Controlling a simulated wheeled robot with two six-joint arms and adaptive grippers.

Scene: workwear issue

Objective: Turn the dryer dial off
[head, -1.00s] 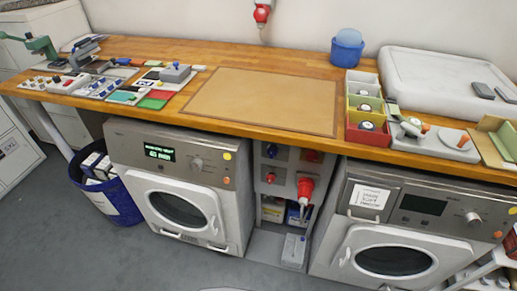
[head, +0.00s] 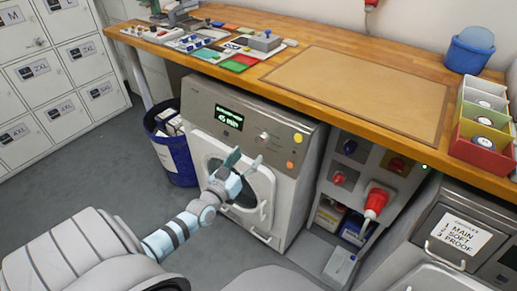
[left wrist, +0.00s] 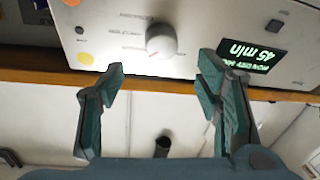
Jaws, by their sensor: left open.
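The left dryer (head: 247,112) stands under the wooden bench, its round door shut. Its pale dial (head: 263,137) sits on the grey panel, between the lit green display (head: 229,118) and the yellow and orange buttons. The display reads 45 min. My left gripper (head: 245,160) is open and empty in front of the dryer, a little below the dial. In the left wrist view the picture is upside down; the dial (left wrist: 161,40) lies just beyond the gap between the fingertips (left wrist: 162,66), with no contact visible. My right gripper is not in view.
A red plug (head: 375,203) sticks out of the socket panel right of the dryer. A second machine (head: 455,236) with a paper label stands further right. A blue bin (head: 176,156) stands left of the dryer. The bench edge overhangs above the panel.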

